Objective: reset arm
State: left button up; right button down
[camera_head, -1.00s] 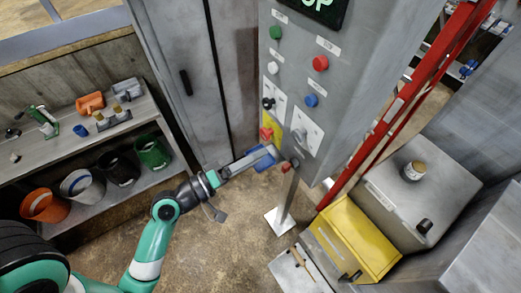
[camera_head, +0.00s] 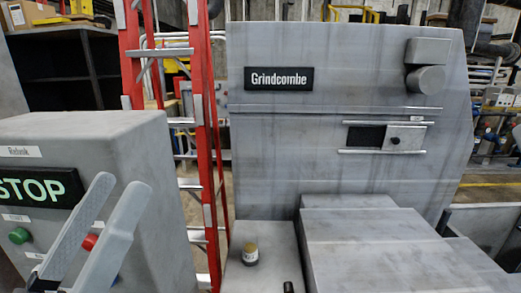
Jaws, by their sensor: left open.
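My left gripper (camera_head: 121,186) shows at the lower left. Its two grey fingers point up and stand apart, with nothing between them. They are in front of the grey control panel (camera_head: 135,150) and cover part of its face. The panel has a lit display (camera_head: 36,190) reading STOP, a green button (camera_head: 19,236) and a red button (camera_head: 90,242) partly behind the fingers. I cannot tell how far the fingers are from the panel. My right gripper is not in view.
A large grey Grindcombe machine (camera_head: 340,130) fills the centre and right. A red ladder (camera_head: 205,130) stands between it and the panel. Dark shelves (camera_head: 70,65) stand behind at the left.

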pick_arm(q)
jog(key=s+a+r+t+y+p, duration=0.1)
jog(key=a+r+y+p, duration=0.1)
jog(key=r+p, duration=0.5)
jog(key=a+r+t+y+p, duration=0.2)
jog(key=r+y+p, duration=0.3)
jog(key=r, duration=0.7)
jog(key=shift+s+r+p, duration=0.2)
jog(key=shift+s+p, duration=0.2)
jog(key=shift+p, duration=0.45)
dwell(0.5)
